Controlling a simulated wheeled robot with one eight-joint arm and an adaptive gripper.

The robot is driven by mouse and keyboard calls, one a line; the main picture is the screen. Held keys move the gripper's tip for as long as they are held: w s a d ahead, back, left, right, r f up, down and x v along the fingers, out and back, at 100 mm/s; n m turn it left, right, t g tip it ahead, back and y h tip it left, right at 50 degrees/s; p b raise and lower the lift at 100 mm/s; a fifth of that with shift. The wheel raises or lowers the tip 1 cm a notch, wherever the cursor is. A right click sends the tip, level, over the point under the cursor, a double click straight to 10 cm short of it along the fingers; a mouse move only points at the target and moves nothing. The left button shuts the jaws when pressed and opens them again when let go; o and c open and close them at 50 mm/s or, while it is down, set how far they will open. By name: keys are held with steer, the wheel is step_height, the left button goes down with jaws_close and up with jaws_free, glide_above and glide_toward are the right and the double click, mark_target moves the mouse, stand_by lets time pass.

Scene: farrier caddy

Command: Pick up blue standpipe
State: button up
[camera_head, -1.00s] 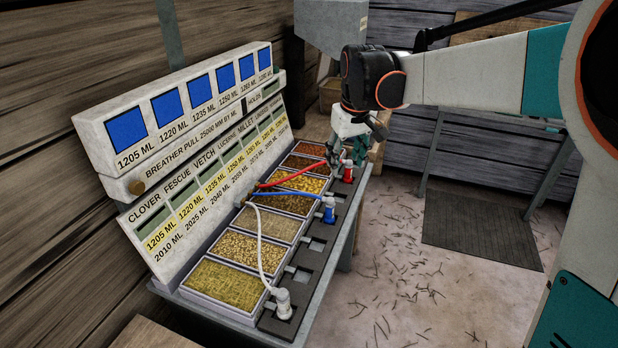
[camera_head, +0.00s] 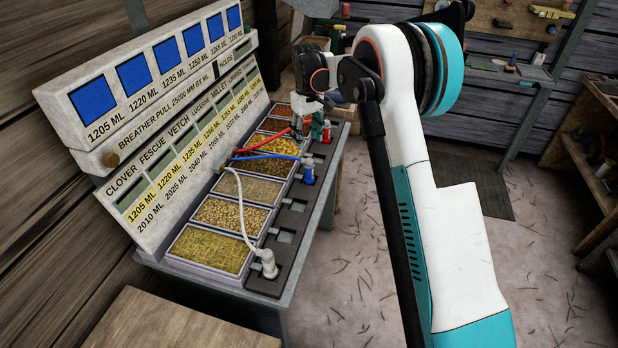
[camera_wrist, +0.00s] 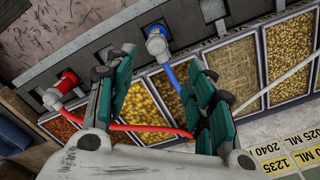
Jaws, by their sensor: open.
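The blue standpipe (camera_head: 308,169) stands upright in the dark slotted rail along the front of the seed bins, with a blue hose running left from it. In the wrist view the blue standpipe (camera_wrist: 156,42) is at the upper middle, beyond my fingertips and not between them. My gripper (camera_head: 308,130) is above the far end of the bins, near the red standpipe (camera_head: 326,132). In the wrist view my gripper (camera_wrist: 158,75) shows its two green-padded fingers spread apart with nothing held. The red standpipe (camera_wrist: 62,90) is left of the left finger there.
A white standpipe (camera_head: 267,262) with a white hose stands at the near end of the rail. Empty square sockets (camera_head: 286,235) lie between. The sloped label panel (camera_head: 170,150) rises behind the bins. Open floor (camera_head: 350,270) lies right of the bench.

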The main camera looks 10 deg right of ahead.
mark_target(309, 159)
step_height(309, 159, down, 6)
steer(key=shift+f+b, duration=0.25)
steer(key=shift+b, duration=0.5)
steer(key=shift+w+d+f+b, duration=0.15)
steer(key=shift+f+b, duration=0.5)
steer(key=shift+f, duration=0.7)
steer(key=shift+s+d+f+b, duration=0.1)
steer(key=shift+f+b, duration=0.5)
steer(key=shift+f, duration=0.75)
steer(key=shift+r, duration=0.1)
jaws_close()
